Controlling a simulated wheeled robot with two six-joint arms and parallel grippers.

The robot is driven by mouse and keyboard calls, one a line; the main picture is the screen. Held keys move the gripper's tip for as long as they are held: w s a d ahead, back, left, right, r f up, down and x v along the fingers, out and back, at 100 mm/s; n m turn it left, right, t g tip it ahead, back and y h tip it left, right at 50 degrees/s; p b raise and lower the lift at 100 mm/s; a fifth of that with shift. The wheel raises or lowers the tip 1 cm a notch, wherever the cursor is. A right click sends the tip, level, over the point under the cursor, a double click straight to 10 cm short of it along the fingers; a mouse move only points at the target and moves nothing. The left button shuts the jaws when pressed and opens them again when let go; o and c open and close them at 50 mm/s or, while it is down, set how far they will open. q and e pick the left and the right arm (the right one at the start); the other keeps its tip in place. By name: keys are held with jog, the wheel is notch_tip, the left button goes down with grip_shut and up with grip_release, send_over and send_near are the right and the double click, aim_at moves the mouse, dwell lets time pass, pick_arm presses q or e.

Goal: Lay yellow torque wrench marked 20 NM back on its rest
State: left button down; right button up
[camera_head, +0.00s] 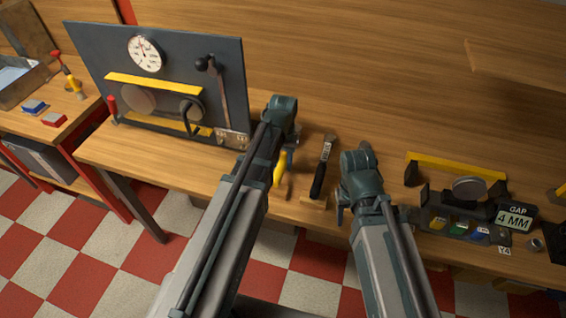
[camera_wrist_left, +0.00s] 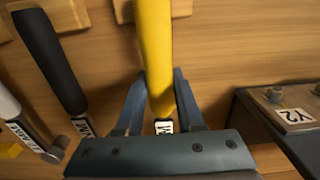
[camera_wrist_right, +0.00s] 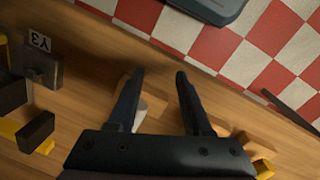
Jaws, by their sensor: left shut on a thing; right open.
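The yellow torque wrench (camera_head: 280,168) is partly hidden by my left arm in the head view. In the left wrist view its yellow handle (camera_wrist_left: 155,45) runs between the fingers of my left gripper (camera_wrist_left: 160,85), which is shut on it. A white label on it shows at the palm edge, its text unreadable. A wooden rest block (camera_wrist_left: 124,11) shows beside and behind the handle's far end; I cannot tell whether they touch. My right gripper (camera_wrist_right: 158,75) is open and empty above the bench, right of the black-handled wrench in the head view.
A black-handled wrench (camera_head: 322,168) lies beside the yellow one; it also shows in the left wrist view (camera_wrist_left: 48,60), with a white-handled tool (camera_wrist_left: 10,105) beyond. A grey panel with a gauge (camera_head: 145,53) stands left. A "GAP 4 MM" display (camera_head: 515,216) and fixture stand right.

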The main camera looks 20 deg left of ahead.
pick_arm(q)
jog(key=shift+f+b, duration=0.45)
pick_arm(e)
jog(key=shift+f, duration=0.45)
pick_arm(q)
jog(key=shift+c, duration=2.3)
grip_release()
jog(key=shift+r, duration=0.15)
pick_arm(e)
jog(key=shift+r, duration=0.1)
pick_arm(q)
notch_tip(320, 180, up, 14)
jog(key=p, duration=1.4)
jog(key=s+d+m+y, duration=0.1)
jog(key=s+d+m, duration=0.2)
jog(key=s+d, duration=0.7)
jog(key=s, duration=0.4)
jog(key=shift+s+d+f, duration=0.2)
jog(key=shift+d+f, duration=0.05)
pick_arm(e)
notch_tip(320, 180, up, 13)
jog(key=shift+r, duration=0.2)
